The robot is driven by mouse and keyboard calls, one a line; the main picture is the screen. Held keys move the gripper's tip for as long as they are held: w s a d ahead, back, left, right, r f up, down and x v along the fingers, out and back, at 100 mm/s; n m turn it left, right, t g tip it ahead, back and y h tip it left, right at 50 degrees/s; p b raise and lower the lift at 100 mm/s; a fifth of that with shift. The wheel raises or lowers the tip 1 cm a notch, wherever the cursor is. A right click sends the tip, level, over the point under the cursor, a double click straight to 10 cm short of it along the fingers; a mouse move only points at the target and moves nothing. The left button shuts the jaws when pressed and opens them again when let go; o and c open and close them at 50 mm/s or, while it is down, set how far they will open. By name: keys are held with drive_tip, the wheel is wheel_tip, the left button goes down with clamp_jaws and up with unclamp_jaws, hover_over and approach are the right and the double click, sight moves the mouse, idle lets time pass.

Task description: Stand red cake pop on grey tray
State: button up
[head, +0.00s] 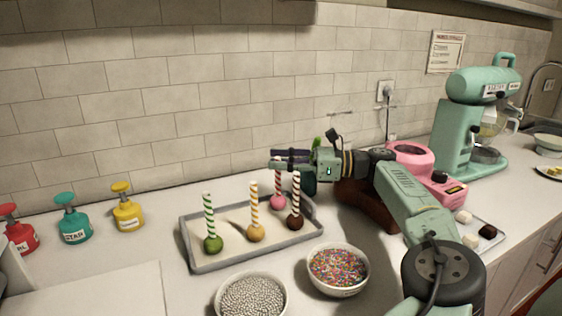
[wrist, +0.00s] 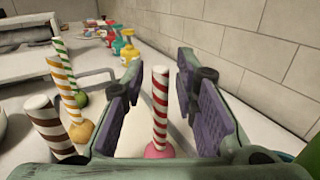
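The red cake pop, a pinkish-red ball (head: 278,203) with a red-and-white striped stick, stands upright at the back right of the grey tray (head: 207,266). In the wrist view its striped stick (wrist: 160,108) rises between my two finger pads, with a visible gap on each side. My gripper (head: 280,161) is at the stick's upper part, reaching in from the right; its fingers (wrist: 160,76) are open. The lower part of the ball is cut off in the wrist view. Green (head: 213,244), orange (head: 256,233) and brown (head: 295,222) cake pops stand upright in the same tray.
Bowls of silver beads (head: 252,297) and coloured sprinkles (head: 338,269) stand in front of the tray. Red, teal (head: 74,225) and yellow (head: 128,212) pump bottles stand left. A pink machine (head: 412,155) and a mint mixer (head: 462,130) are right. The tiled wall is close behind.

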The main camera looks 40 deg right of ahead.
drive_tip(key=shift+o, duration=0.5)
drive_tip(key=shift+f, duration=0.3)
drive_tip(key=v, duration=0.7)
drive_tip(key=shift+s+d+r, duration=0.2)
